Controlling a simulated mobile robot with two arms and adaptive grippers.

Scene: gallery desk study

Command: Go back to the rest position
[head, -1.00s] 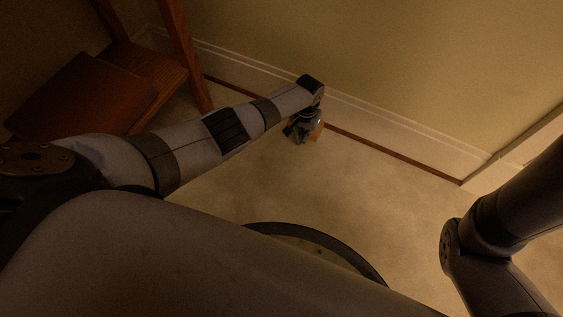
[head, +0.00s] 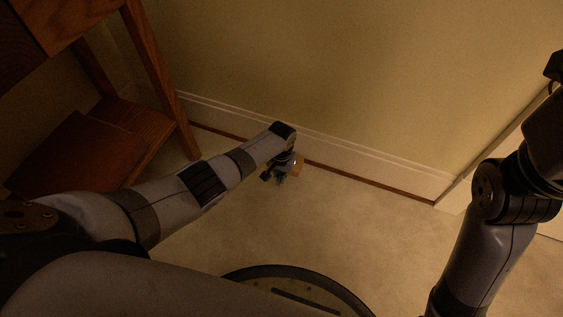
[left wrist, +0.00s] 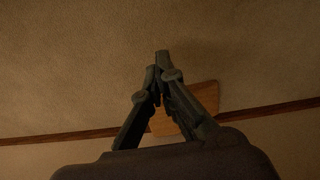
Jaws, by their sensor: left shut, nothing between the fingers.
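My left arm reaches from the left over the pale floor in the head view. My left gripper (head: 277,178) hangs at its end, small and dark, near the skirting board. In the left wrist view the two fingers of the left gripper (left wrist: 161,62) meet at their tips, with nothing between them. My right arm stands at the right of the head view, bent, with its upper part rising past the right edge. My right gripper does not show.
A wooden piece of furniture (head: 158,75) stands at the left. A white skirting board (head: 370,170) runs along the wall behind my left gripper. A small tan wooden piece (left wrist: 203,97) shows behind the fingers. The carpet (head: 370,230) between my arms is clear.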

